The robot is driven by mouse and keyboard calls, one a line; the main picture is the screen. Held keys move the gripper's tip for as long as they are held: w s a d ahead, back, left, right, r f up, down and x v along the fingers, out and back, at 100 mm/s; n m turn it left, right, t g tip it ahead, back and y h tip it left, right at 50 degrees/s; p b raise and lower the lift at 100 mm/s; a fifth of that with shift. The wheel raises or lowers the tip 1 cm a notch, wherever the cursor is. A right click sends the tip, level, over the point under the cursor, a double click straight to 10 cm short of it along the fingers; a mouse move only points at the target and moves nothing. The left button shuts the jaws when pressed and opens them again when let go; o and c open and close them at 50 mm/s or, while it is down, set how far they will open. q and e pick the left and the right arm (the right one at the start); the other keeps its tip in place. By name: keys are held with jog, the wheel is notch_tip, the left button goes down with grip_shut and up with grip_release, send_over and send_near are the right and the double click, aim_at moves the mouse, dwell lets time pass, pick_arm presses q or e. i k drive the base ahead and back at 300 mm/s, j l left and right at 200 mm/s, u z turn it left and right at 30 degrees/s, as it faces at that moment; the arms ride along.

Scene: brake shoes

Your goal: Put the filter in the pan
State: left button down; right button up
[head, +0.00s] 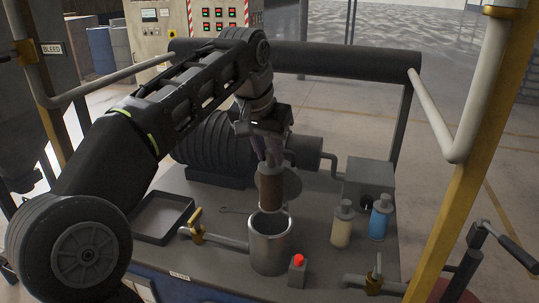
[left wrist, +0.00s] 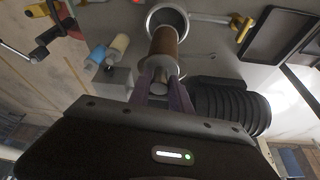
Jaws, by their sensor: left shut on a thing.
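The filter (head: 270,188) is a brown cylinder with pale metal ends, held upright. My left gripper (head: 270,158) is shut on its upper end. The filter's lower end overlaps the far rim of an open metal canister (head: 270,248); I cannot tell whether it is just above or slightly inside. In the left wrist view the filter (left wrist: 163,45) sits between the fingers (left wrist: 161,88), pointing at the canister's mouth (left wrist: 168,8). The pan (head: 141,237) is a shallow dark square tray on the bench, left of the canister; it looks empty. My right gripper is not in view.
A pipe with a yellow-handled valve (head: 197,226) lies between pan and canister. A cream bottle (head: 342,224), a blue bottle (head: 380,217) and a red button box (head: 298,270) stand to the right. A ribbed motor (head: 205,148) and thick black pipe (head: 345,62) lie behind.

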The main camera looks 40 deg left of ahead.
aim_at(159, 219)
jog(key=k+j, duration=0.1)
jog(key=j, duration=0.85)
jog(key=k+j, duration=0.15)
jog(key=j, duration=0.3)
jog(key=k+j, duration=0.1)
jog(key=j, duration=0.4)
